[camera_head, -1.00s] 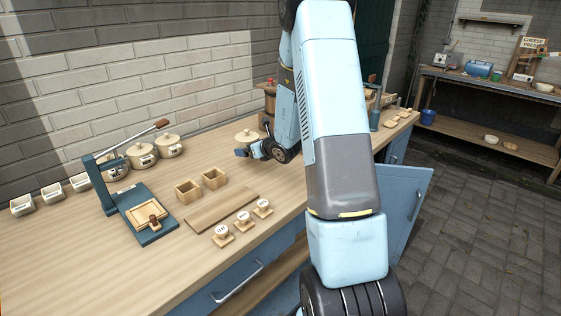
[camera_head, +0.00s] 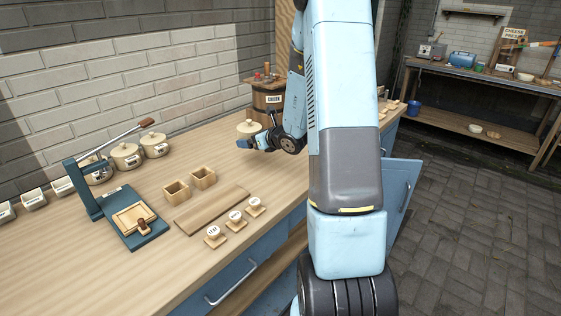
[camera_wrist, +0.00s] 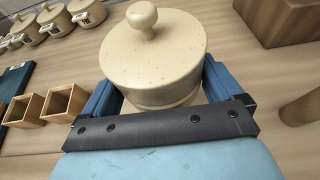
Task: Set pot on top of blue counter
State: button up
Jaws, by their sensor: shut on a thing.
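A cream lidded pot (camera_wrist: 155,62) with a round knob fills the middle of the wrist view. My gripper (camera_wrist: 160,92) is shut on it, with a blue finger on each side of its body. In the head view the pot (camera_head: 249,127) shows at the end of my gripper (camera_head: 250,141), over the wooden top of the blue counter (camera_head: 120,235). I cannot tell whether its base touches the wood. The counter has blue drawer fronts and an open blue door at its right end.
Two small wooden boxes (camera_head: 203,178), a wooden board (camera_head: 212,209) and several stamps (camera_head: 235,216) lie nearer the front. A blue lever press (camera_head: 130,215) and other cream pots (camera_head: 126,155) stand left. A wooden churn (camera_head: 267,98) stands behind my gripper.

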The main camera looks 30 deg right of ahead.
jog(key=d+f+v, duration=0.2)
jog(key=v, duration=1.7)
send_over(283, 161)
jog(key=s, duration=0.1)
notch_tip(283, 161, down, 8)
jog(key=shift+a, duration=0.1)
jog(key=shift+w+d+f, duration=0.2)
jog(key=shift+w+f, duration=0.45)
jog(key=shift+f, duration=1.75)
jog(key=shift+f, duration=0.1)
jog(key=o, duration=1.7)
